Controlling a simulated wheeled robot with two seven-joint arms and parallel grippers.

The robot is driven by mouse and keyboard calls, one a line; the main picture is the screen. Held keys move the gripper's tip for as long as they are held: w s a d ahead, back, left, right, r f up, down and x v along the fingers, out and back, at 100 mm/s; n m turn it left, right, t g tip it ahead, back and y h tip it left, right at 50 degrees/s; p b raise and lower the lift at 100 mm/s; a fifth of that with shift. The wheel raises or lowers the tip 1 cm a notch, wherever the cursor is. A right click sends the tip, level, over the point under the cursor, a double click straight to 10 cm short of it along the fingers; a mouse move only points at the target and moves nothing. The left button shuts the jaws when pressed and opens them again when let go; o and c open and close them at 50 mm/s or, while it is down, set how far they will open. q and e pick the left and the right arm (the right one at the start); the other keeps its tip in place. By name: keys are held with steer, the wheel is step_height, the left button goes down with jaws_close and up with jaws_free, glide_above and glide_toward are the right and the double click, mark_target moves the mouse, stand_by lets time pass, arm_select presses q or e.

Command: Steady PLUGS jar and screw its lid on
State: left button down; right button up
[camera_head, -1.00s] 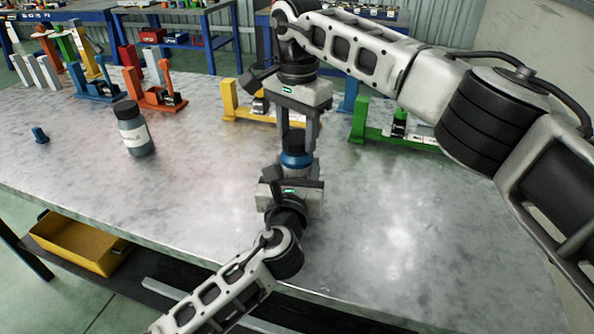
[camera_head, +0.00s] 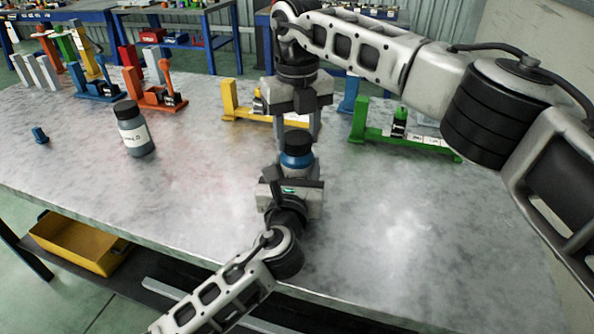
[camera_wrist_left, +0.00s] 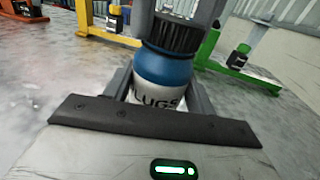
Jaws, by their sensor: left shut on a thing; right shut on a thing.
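The black ribbed lid (camera_wrist_left: 174,34) sits on top of the jar, also visible in the head view (camera_head: 298,141). I cannot tell how tightly it is seated. My right gripper (camera_head: 297,130) points down from above, with its fingers on both sides of the lid, shut on it.
A dark jar (camera_head: 134,130) with a white label and a small blue part (camera_head: 40,135) stand at left. Yellow (camera_head: 245,115), green (camera_head: 405,140) and orange (camera_head: 155,95) fixtures line the back. The table's right front is clear.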

steer(key=m, duration=0.5)
steer(key=shift+m, duration=0.3)
steer(key=o, duration=1.2)
steer(key=shift+c, duration=0.2)
step_height(320, 180, up, 12)
arm_select(q)
steer(key=shift+c, duration=2.1)
jaws_free()
